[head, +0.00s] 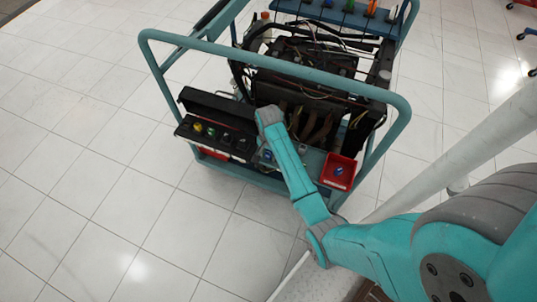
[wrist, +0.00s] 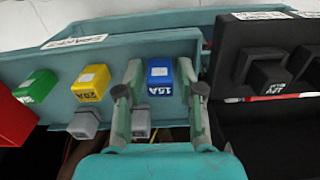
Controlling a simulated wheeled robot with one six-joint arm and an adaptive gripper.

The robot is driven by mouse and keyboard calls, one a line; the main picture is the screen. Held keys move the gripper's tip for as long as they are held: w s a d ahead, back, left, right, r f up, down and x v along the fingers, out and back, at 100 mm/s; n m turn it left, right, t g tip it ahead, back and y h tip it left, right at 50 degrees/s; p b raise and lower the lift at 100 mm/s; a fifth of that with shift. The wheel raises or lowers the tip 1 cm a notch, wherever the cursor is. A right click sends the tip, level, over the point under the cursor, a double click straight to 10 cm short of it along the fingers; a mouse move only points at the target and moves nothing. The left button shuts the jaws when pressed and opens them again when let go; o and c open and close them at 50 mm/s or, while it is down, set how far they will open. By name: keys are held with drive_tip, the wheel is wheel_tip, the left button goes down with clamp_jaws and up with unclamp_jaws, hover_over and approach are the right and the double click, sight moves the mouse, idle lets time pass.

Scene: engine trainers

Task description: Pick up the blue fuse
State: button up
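The blue fuse (wrist: 161,83), marked 15A, stands on a teal panel (wrist: 120,55) in the wrist view. My gripper (wrist: 160,72) is open, with one finger on each side of the blue fuse. A narrow gap seems to show beside each finger, and I cannot make out contact. In the head view, my arm reaches down to the front of the engine trainer (head: 310,75), and its fingers are hard to make out there.
A yellow fuse (wrist: 90,82) and a green fuse (wrist: 36,88) stand left of the blue one. Grey blocks (wrist: 85,122) sit below. A black box (wrist: 235,50) is close on the right. A red tray (head: 326,180) and the trainer's teal rail (head: 275,66) are near my arm.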

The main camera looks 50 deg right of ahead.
drive_tip(key=c, duration=0.6)
